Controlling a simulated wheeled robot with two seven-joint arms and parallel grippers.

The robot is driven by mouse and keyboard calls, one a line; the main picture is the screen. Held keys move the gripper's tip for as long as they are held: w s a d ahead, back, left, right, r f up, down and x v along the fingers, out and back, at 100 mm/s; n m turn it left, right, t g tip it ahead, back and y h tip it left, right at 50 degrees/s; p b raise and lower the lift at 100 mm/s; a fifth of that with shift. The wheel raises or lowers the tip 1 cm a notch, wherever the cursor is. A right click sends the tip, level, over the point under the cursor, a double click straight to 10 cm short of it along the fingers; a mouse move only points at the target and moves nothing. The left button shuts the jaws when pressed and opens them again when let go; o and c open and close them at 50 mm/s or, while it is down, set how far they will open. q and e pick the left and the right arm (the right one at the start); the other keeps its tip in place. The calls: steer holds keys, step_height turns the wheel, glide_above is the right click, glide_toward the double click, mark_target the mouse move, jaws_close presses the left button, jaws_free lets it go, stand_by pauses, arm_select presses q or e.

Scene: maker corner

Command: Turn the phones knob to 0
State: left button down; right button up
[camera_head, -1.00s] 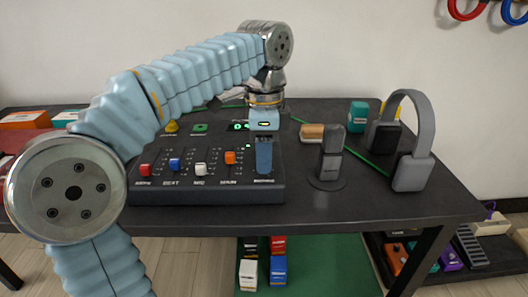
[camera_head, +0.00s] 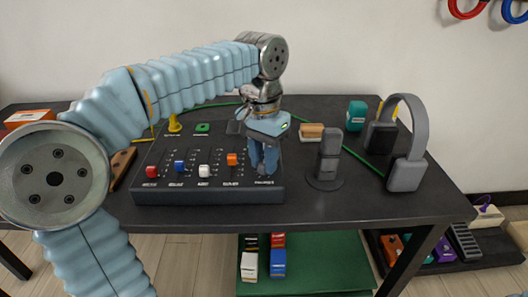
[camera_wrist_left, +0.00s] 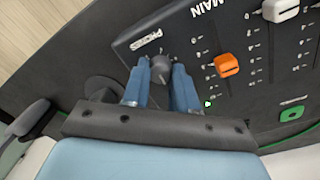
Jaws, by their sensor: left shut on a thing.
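The mixer (camera_head: 215,193) is a dark box on the table, with coloured fader caps along its front. The phones knob (camera_wrist_left: 162,70) is a small dark grey knob beside the PHONES label in the left wrist view. My left gripper (camera_head: 264,168) points down at the mixer's right end; it also shows in the left wrist view (camera_wrist_left: 162,76), with its blue fingers shut on the knob from both sides. The fingers mostly hide the knob in the head view. I cannot read its pointer or setting. My right gripper is not in view.
Grey headphones (camera_head: 408,170) stand farther right. A brown block (camera_head: 312,131) and a teal item (camera_head: 356,115) lie behind. A green cable (camera_head: 350,160) crosses the table.

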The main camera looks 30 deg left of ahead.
arm_select(q)
steer(key=n+p, duration=0.1)
steer(key=n, duration=0.2)
steer(key=shift+n, duration=0.3)
steer(key=n, duration=0.3)
steer(key=shift+n+p, duration=0.3)
steer(key=shift+p, duration=0.1)
steer(key=n, duration=0.3)
steer(key=shift+s+n, duration=0.1)
steer(key=shift+n, duration=0.3)
steer(key=n, duration=0.3)
steer(key=shift+n, duration=0.3)
steer(key=n, duration=0.3)
steer(key=shift+n, duration=0.3)
steer(key=n, duration=0.4)
steer(key=shift+n+y, duration=0.3)
steer(key=n, duration=0.3)
steer(key=shift+n, duration=2.2)
